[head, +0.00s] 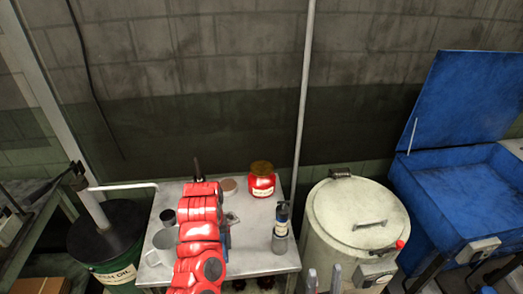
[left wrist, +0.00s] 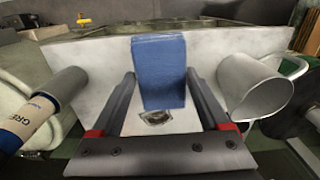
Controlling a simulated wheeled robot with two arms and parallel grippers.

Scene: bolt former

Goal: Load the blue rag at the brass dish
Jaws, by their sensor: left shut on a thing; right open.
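The blue rag (left wrist: 158,72) is between the fingers of my left gripper (left wrist: 160,85), which is shut on it. In the head view a sliver of the blue rag (head: 228,236) shows beside my red left arm; the arm hides that gripper. A round, flat brownish disc (head: 228,186), possibly the brass dish, lies on the table behind the arm. A small shiny metallic piece (head: 232,217) lies right of the arm; a similar piece (left wrist: 156,117) shows below the rag in the left wrist view. My right gripper (head: 323,281) is open at the bottom edge, apart from the table's things.
The metal table (head: 255,262) carries a red jar (head: 262,181), a labelled grease bottle (head: 281,226), a grey mug (head: 160,247) and a small dark cup (head: 168,216). A cream drum (head: 357,215) and open blue bin (head: 455,190) stand right, an oil drum (head: 108,240) left.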

